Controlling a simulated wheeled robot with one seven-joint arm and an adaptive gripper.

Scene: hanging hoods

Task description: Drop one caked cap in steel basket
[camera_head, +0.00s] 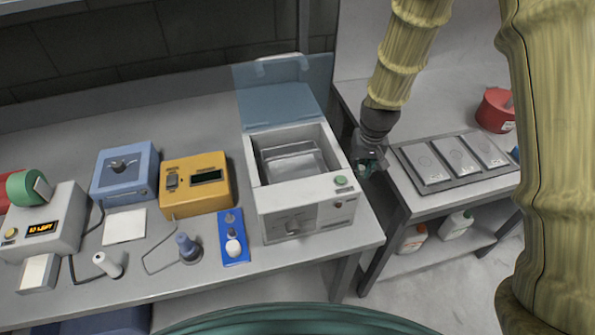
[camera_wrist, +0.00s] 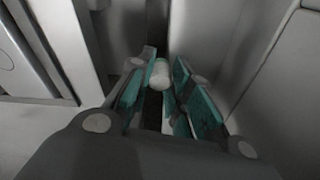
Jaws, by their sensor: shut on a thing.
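My gripper (camera_head: 368,166) hangs just right of the white open-topped bath (camera_head: 305,207), by the gap between the two benches. In the wrist view my gripper (camera_wrist: 159,80) has its teal finger pads closed on a small whitish rounded piece (camera_wrist: 159,74), which looks like a cap. Whether it is caked cannot be made out. The held piece is hard to make out in the head view. A steel basket (camera_head: 291,162) sits inside the bath, under its raised bluish clear lid (camera_head: 278,100).
A yellow box (camera_head: 195,187), a blue device (camera_head: 125,174) and a grey printer-like unit (camera_head: 40,222) stand left of the bath. The right bench carries a grey panel tray (camera_head: 425,180) and a red container (camera_head: 494,110). Bottles stand on its lower shelf (camera_head: 455,225).

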